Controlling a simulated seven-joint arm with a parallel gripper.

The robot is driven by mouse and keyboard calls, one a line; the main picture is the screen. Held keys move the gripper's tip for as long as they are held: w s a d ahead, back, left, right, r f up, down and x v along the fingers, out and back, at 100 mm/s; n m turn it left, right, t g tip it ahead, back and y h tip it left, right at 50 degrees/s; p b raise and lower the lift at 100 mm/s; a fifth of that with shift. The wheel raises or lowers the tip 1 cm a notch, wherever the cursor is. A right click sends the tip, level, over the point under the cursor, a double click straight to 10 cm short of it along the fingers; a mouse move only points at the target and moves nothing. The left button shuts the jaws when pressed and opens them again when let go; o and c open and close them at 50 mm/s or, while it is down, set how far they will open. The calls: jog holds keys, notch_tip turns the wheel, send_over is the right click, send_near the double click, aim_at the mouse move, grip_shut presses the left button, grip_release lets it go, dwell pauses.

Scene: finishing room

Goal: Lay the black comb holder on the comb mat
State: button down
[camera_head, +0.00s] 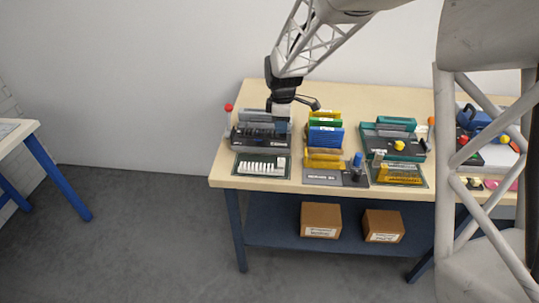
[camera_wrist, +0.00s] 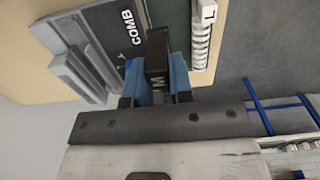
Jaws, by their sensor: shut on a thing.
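My gripper (camera_wrist: 157,85) is shut on the black comb holder (camera_wrist: 157,60), a small dark block between its two blue fingers. In the head view my gripper (camera_head: 281,126) is over the left end of the table, and the holder is hard to tell from the dark things there. The comb mat (camera_wrist: 115,20), a dark plate lettered COMB, lies beside and partly behind the holder in the wrist view. In the head view the mat's lettered front edge (camera_head: 279,143) shows. I cannot tell whether the holder touches the mat.
A white toothed strip (camera_head: 262,165) lies on a dark green mat in front. A grey stepped rack (camera_wrist: 78,65) stands beside the comb mat. Blue, green and yellow blocks (camera_head: 325,137) stand close to the right. A red-topped post (camera_head: 228,108) stands at the left edge.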

aim_at(281, 137)
jog(key=shift+f, duration=2.95)
jog(key=shift+f, duration=0.1)
jog(key=shift+f, duration=1.75)
jog(key=shift+f, duration=0.15)
jog(key=c, duration=1)
grip_release()
notch_tip(281, 137, up, 12)
jog(key=shift+r, duration=0.15)
